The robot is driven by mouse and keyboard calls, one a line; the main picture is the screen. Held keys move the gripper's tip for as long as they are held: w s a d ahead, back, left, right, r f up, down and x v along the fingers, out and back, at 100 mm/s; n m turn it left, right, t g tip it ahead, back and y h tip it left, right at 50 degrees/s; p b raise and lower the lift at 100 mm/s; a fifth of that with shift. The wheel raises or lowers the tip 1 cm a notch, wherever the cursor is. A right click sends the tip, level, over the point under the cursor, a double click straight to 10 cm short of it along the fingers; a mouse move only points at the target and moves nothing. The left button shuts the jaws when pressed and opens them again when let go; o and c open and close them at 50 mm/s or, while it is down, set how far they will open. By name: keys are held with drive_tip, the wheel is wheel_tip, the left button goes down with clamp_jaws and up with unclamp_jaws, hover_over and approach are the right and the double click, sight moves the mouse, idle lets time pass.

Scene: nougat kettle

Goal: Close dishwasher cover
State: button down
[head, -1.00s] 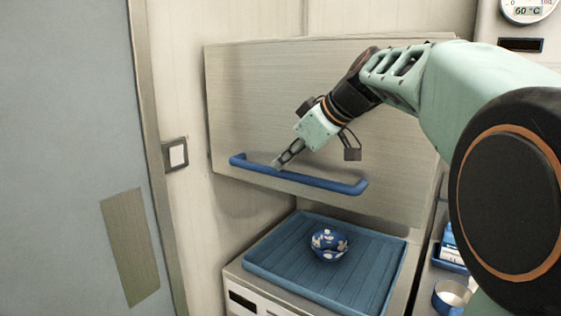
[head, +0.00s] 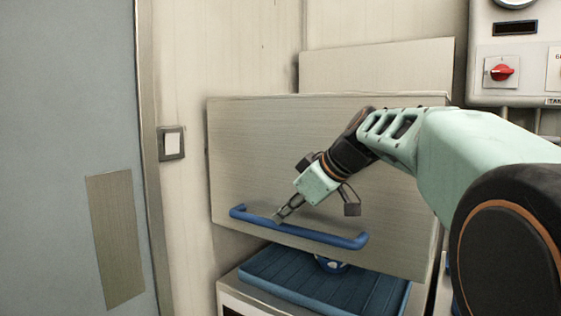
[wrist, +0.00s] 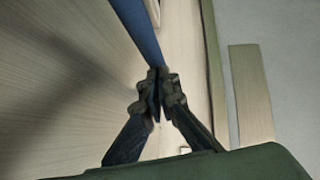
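The dishwasher cover (head: 300,150) is a large metal-grey panel with a long blue handle (head: 325,237) along its lower edge. It hangs above the blue ribbed tray (head: 270,283), with a gap beneath it. My gripper (head: 280,215) is at the left part of the handle. In the wrist view, my gripper's fingers (wrist: 160,90) are close together at the blue handle (wrist: 138,30) and appear shut on it; the fingers hide the handle's far part. A blue patterned bowl (head: 330,265) stands on the tray, mostly hidden behind the cover.
A grey-blue door (head: 65,120) and a wall switch (head: 171,143) are on the left. A flat panel (head: 375,70) stands behind the cover. A control box with a red knob (head: 501,73) is at the upper right. My arm fills the right side.

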wheel_tip(320, 180, down, 19)
drive_tip(key=b, duration=1.5)
drive_tip(key=shift+f+b, duration=0.15)
drive_tip(key=shift+b, duration=0.25)
drive_tip(key=shift+s+f, duration=0.1)
drive_tip(key=shift+f, duration=0.05)
